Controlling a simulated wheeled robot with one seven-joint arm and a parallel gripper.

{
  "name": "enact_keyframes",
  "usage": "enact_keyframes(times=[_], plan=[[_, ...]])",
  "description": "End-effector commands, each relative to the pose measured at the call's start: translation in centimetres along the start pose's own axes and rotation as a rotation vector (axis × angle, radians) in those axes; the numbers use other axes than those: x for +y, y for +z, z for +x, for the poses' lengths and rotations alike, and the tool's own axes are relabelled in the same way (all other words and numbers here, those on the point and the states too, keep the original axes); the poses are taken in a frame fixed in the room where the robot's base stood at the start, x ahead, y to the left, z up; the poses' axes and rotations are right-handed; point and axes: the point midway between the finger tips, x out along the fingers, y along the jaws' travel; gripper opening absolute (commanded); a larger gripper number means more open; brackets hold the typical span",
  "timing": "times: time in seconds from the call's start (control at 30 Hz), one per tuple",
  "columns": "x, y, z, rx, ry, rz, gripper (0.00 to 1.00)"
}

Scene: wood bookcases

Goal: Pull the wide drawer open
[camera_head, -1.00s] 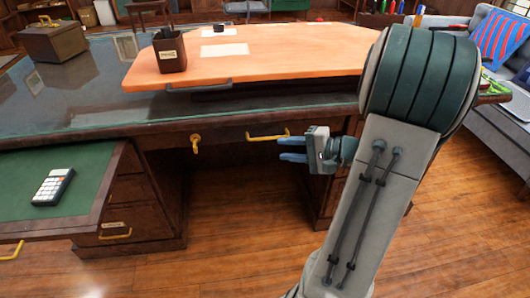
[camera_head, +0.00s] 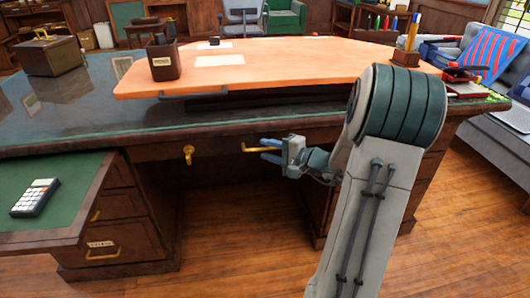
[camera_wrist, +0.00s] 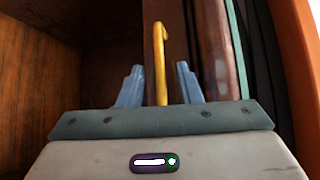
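The wide drawer (camera_head: 222,148) is a dark wood front under the desk top and looks shut. It has two yellow handles, a left one (camera_head: 188,154) and a right one (camera_head: 250,150). My gripper (camera_head: 268,149) is at the right handle and hides its right end in the head view. In the wrist view the yellow handle (camera_wrist: 160,55) stands between the two blue-grey fingers of my gripper (camera_wrist: 160,82). The fingers are apart, with a gap on both sides of the handle.
A green-topped pull-out board (camera_head: 75,190) with a calculator (camera_head: 36,197) sticks out at the left. An orange raised board (camera_head: 290,62) with a pen cup (camera_head: 163,62) lies on the desk. Drawers (camera_head: 120,240) stand at the lower left. The floor in front is clear.

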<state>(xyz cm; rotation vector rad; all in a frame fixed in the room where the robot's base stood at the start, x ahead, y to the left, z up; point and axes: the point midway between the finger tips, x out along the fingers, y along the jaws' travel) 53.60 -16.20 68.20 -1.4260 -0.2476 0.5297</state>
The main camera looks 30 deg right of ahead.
Motion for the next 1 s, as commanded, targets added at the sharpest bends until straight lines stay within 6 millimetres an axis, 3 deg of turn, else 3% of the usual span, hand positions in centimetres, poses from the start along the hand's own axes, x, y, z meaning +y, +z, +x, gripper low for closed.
enact_keyframes(times=[0.2,0.47,0.6,1.0], plan=[[0.0,0.0,1.6,0.0,0.0,0.0,0.31],[-0.1,0.0,1.7,0.0,0.0,0.0,0.31],[0.0,0.0,1.7,0.0,0.0,0.0,0.0],[0.2,1.0,2.6,-0.02,0.003,-0.004,0.0]])
